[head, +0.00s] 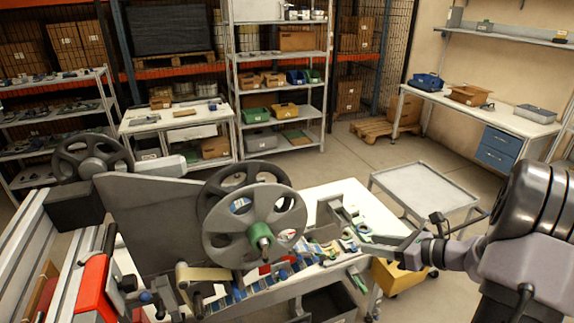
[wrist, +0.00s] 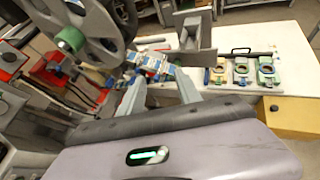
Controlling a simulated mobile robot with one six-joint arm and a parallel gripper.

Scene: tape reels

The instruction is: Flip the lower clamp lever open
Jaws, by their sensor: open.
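My gripper (head: 374,245) reaches in from the right in the head view, at the right side of the reel machine. Its two fingers (wrist: 158,92) stand apart with nothing held between them. Between and beyond the fingertips in the wrist view is a strip of blue-and-white tape pieces (wrist: 154,64). A grey spoked reel (head: 228,232) with a green hub knob (head: 260,238) stands left of the gripper; it also shows in the wrist view (wrist: 98,25). I cannot make out for certain which part is the lower clamp lever.
Several ring-shaped fittings on coloured bases (wrist: 240,72) lie on the white tabletop (wrist: 285,42). A yellow bin (head: 400,278) stands below the table edge. A grey cart (head: 425,185) stands behind the arm. Red parts (head: 92,290) sit at the machine's left. Open floor lies at right.

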